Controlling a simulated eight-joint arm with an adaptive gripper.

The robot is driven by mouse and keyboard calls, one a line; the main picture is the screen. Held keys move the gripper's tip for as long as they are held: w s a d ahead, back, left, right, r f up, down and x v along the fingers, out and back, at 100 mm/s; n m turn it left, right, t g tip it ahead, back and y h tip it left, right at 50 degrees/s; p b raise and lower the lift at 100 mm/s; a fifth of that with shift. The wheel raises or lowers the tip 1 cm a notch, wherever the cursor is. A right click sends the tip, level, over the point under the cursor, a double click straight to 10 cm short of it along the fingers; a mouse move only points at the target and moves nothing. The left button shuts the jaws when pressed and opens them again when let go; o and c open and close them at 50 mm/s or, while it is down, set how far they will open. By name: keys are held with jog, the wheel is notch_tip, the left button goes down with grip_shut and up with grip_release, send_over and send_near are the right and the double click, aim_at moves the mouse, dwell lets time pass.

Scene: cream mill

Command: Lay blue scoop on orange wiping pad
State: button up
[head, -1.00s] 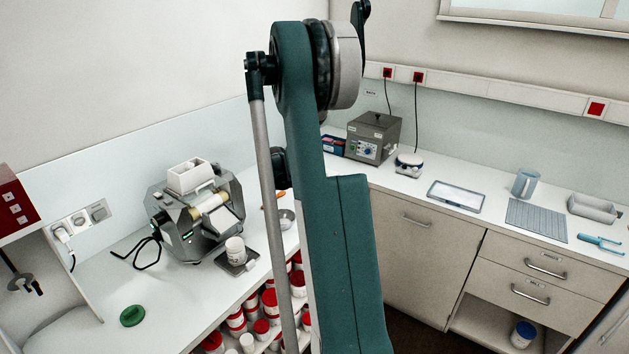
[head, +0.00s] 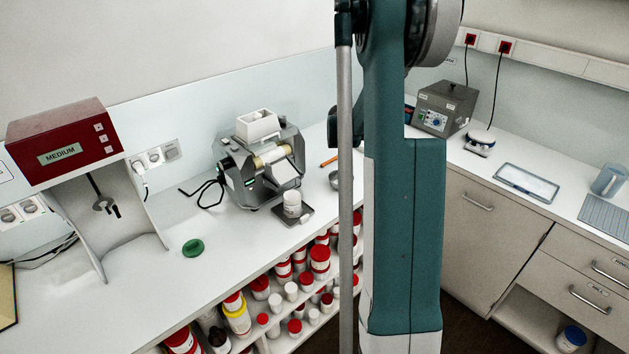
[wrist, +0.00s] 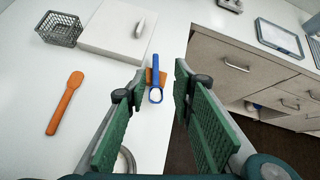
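In the wrist view the blue scoop (wrist: 155,73) lies over the orange wiping pad (wrist: 149,75) near the counter's front edge. Its handle points away from me, and its rounded end lies nearer, past the pad. Orange shows on both sides of the handle. My gripper (wrist: 161,72) is open, with green-lined fingers apart. In the picture the scoop appears between the fingertips, nearer the left one, with no visible grip. I cannot tell how high the fingers are above it. In the head view my arm hides the gripper, scoop and pad.
An orange spatula (wrist: 66,103) lies on the counter at left. A wire basket (wrist: 60,28) and a white slab (wrist: 117,35) stand behind. A metal bowl (head: 335,180) and grey mill (head: 262,165) are left of my arm. A green lid (head: 193,248) lies on clear counter.

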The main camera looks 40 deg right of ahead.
jog(key=a+r+m+t+y, duration=0.1)
jog(key=a+r+m, duration=0.3)
jog(key=a, duration=0.9)
jog(key=a+r+m+t+y, duration=0.25)
jog(key=a+r, duration=0.25)
jog(key=a, duration=0.9)
jog(key=a+r+m+t+y, duration=0.1)
jog(key=a+r+m, duration=0.35)
jog(key=a, duration=0.85)
jog(key=s+a+m+y, duration=0.1)
jog(key=s+a+m, duration=0.2)
jog(key=s+a, duration=0.4)
jog(key=s+a+f+m+t+y, duration=0.1)
jog(key=s+a+m, duration=0.3)
jog(key=a, duration=1.1)
jog(key=s+a+f+m+t+y, duration=0.1)
jog(key=s+a+m+y, duration=0.2)
jog(key=s+a, duration=0.8)
jog(key=shift+o, duration=0.7)
jog(key=shift+y, duration=0.25)
